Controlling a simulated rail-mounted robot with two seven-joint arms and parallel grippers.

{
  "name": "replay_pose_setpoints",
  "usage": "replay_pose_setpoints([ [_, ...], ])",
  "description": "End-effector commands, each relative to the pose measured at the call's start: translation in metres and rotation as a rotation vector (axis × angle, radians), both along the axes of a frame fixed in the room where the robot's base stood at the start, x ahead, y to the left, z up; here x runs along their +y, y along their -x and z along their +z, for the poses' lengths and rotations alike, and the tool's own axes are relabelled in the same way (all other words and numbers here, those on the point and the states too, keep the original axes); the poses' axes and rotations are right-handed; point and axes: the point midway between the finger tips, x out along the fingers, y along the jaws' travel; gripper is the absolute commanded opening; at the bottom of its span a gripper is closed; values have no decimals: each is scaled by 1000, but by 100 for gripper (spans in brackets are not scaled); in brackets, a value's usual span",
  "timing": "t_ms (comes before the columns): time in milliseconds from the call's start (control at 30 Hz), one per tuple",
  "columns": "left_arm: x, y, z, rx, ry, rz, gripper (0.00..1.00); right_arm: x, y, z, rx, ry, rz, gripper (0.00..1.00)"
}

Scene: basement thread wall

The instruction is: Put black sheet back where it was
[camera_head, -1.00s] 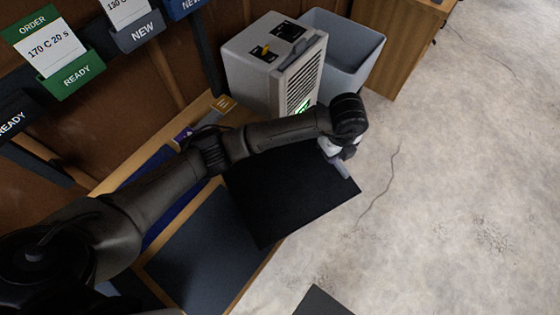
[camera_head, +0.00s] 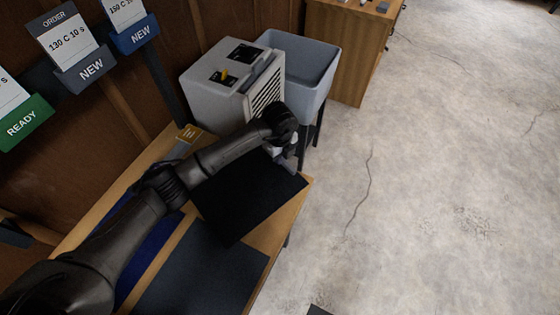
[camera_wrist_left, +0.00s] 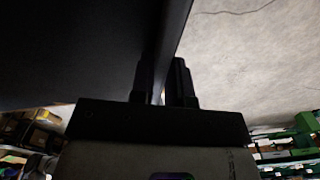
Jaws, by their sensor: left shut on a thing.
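The black sheet (camera_head: 243,197) is a flat, dark square over the wooden bench (camera_head: 291,213) in the head view. My left gripper (camera_head: 290,162) is shut on its far right edge. In the left wrist view the sheet (camera_wrist_left: 75,50) fills the upper left, and its edge runs between the fingers of the left gripper (camera_wrist_left: 167,85). I cannot tell whether the sheet touches the bench or hangs just above it. My right gripper does not show.
A dark grey mat (camera_head: 205,275) lies on the bench in front of the sheet. A blue item (camera_head: 150,250) is partly hidden by my left arm. A grey machine (camera_head: 232,82) and a grey bin (camera_head: 302,70) stand behind. Order cards (camera_head: 68,40) hang on the wall. Open floor lies right.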

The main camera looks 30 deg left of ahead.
Motion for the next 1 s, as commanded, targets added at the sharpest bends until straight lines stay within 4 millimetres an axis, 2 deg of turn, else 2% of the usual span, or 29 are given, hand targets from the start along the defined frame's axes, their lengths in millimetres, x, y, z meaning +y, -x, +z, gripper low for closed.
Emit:
replay_pose_setpoints([
  [200,-1,1,-30,4,1,1,0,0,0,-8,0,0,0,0],
  [567,0,1,-33,1,0,0,0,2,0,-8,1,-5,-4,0],
  [600,0,1,-34,1,0,0,17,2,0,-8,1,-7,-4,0],
  [867,0,1,-33,2,-1,0,42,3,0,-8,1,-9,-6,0],
  [1000,0,1,-33,2,-1,0,42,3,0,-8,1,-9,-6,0],
])
